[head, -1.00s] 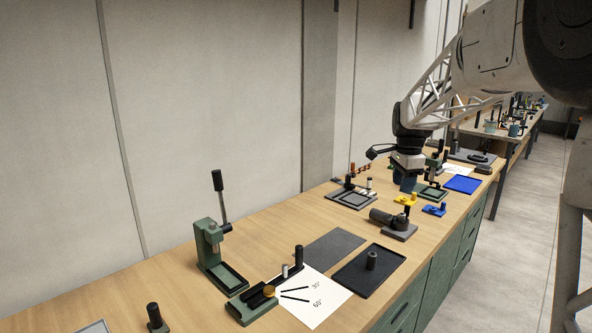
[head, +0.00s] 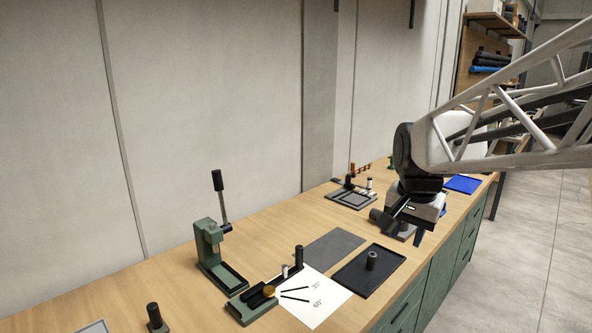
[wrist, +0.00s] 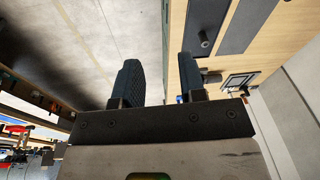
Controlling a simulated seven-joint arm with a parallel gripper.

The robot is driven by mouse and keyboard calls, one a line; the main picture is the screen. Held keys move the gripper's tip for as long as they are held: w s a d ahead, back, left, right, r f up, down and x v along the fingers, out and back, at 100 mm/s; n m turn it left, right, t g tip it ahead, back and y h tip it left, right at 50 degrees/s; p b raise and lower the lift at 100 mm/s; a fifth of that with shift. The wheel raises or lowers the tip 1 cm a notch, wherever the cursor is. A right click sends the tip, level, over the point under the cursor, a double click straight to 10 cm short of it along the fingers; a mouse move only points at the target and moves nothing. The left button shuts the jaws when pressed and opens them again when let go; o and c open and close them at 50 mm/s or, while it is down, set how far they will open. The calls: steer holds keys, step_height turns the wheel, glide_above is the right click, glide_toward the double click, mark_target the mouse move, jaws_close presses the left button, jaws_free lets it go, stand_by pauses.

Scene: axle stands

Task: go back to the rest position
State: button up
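My gripper (head: 418,238) hangs over the right front part of the wooden bench (head: 180,290), beyond the black tray. In the wrist view my gripper (wrist: 161,80) shows two dark fingers with a clear gap between them. Nothing is held in the gap, so it is open and empty. My arm reaches in from the right of the head view. The gripper and wrist hide part of the bench behind them, including part of a grey-based device (head: 392,224).
A black tray (head: 350,281) with a grey cylinder (head: 372,260) stands nearest the gripper. A flat dark mat (head: 333,247), a green lever press (head: 208,245) and a marked white sheet (head: 318,300) are left of it. A blue tray (head: 463,184) lies behind. The floor at right is clear.

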steer(key=s+a+f+n, duration=0.1)
steer(key=s+f+n, duration=0.2)
steer(key=s, duration=0.7)
steer(key=s+a+f+n, duration=0.2)
steer(key=s+f+n, duration=0.2)
steer(key=s, duration=0.6)
steer(key=shift+a+f+t, duration=0.2)
steer(key=shift+f+t, duration=0.1)
steer(key=shift+f, duration=0.2)
